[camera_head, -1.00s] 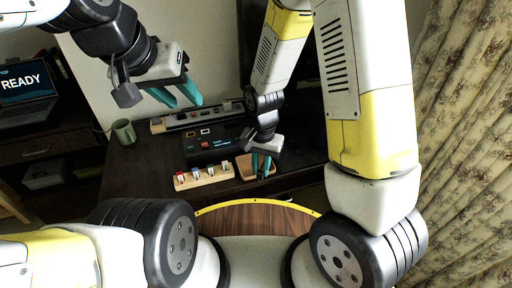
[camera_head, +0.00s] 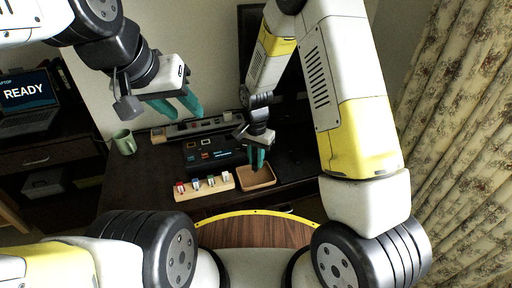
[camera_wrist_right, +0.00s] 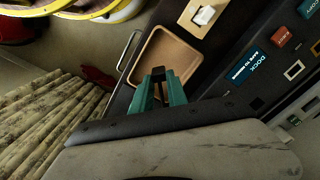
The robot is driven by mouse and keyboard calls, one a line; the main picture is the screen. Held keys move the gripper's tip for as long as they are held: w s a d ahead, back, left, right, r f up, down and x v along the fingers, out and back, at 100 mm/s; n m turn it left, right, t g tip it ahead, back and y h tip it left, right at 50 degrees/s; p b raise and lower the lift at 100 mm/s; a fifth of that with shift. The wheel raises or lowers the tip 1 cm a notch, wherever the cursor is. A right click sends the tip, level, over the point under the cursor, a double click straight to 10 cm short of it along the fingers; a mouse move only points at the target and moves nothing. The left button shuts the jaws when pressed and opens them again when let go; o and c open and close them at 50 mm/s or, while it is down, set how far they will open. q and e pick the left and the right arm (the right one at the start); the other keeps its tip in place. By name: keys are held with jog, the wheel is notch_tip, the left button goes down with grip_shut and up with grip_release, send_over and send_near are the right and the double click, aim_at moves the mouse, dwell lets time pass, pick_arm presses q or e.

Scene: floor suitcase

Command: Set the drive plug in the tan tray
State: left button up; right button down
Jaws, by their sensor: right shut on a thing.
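The tan tray (camera_head: 243,187) is a shallow wooden tray on the dark desk, empty inside. It also shows in the right wrist view (camera_wrist_right: 192,60). My right gripper (camera_head: 257,160) is above the tray, toward its far side. In the right wrist view its teal fingers (camera_wrist_right: 158,92) are shut on a small black thing (camera_wrist_right: 158,74), apparently the drive plug, mostly hidden between the fingertips. The plug appears in front of the tray's floor; I cannot tell its height exactly. My left gripper (camera_head: 184,108) is open and empty, high at the left, away from the tray.
A wooden block (camera_head: 190,192) with several coloured plugs stands left of the tray. A dark dock box (camera_head: 205,153) is behind it, with a long device strip (camera_head: 190,130) further back. A green mug (camera_head: 124,141) and a laptop (camera_head: 27,97) are at the left.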

jog(key=shift+w, duration=0.6)
jog(key=shift+w+f, duration=0.15)
jog(key=shift+f, duration=1.65)
jog(key=c, duration=1.3)
grip_release()
jog(key=shift+f, duration=0.1)
